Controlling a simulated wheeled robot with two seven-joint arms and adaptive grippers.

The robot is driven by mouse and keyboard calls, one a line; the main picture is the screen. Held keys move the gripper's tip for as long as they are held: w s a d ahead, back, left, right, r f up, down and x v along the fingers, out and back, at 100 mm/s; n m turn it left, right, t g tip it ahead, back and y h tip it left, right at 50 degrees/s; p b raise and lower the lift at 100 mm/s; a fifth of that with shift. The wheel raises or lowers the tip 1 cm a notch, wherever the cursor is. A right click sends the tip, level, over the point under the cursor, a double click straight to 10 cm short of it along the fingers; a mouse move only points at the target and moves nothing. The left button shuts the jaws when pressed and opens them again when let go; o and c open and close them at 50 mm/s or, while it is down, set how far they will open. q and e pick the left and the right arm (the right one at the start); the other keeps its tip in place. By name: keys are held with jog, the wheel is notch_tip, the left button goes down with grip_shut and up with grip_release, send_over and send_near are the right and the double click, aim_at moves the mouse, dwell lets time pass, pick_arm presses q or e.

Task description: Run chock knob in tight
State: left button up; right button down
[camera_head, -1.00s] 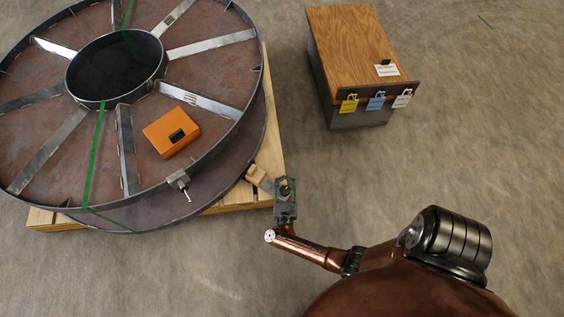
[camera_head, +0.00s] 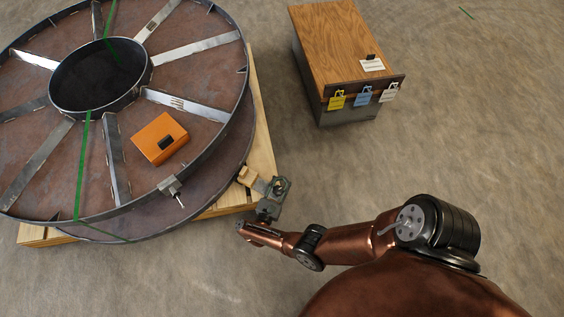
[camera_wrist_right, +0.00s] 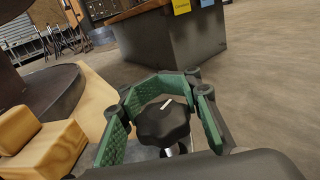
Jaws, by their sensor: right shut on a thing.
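The chock knob (camera_wrist_right: 163,124) is a black lobed knob with a white mark on top and a metal shaft below it, seen in the right wrist view. My right gripper (camera_head: 277,189) is shut on it, with its green-lined finger pads around the knob's sides. The wooden chock (camera_head: 250,177) sits beside the reel (camera_head: 206,166) at the pallet corner, and also shows in the right wrist view (camera_wrist_right: 42,150). In the head view the gripper hides most of the knob. My left gripper is out of view.
The reel lies flat on a wooden pallet (camera_head: 262,130). An orange box (camera_head: 155,134) is on the reel, and a small clamp (camera_head: 170,187) is on its rim. A wood-topped cabinet (camera_head: 340,45) with yellow, blue and white tags stands behind. The floor at right is clear.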

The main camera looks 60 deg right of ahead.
jog(key=shift+s+d, duration=0.15)
jog(key=shift+s, duration=0.05)
jog(key=c, duration=2)
grip_release()
jog(key=o, duration=0.4)
jog(key=shift+w, duration=0.1)
jog(key=shift+a+r, duration=0.15)
jog(key=shift+a, duration=0.05)
jog(key=shift+d+r, duration=0.1)
jog(key=shift+r, duration=4.75)
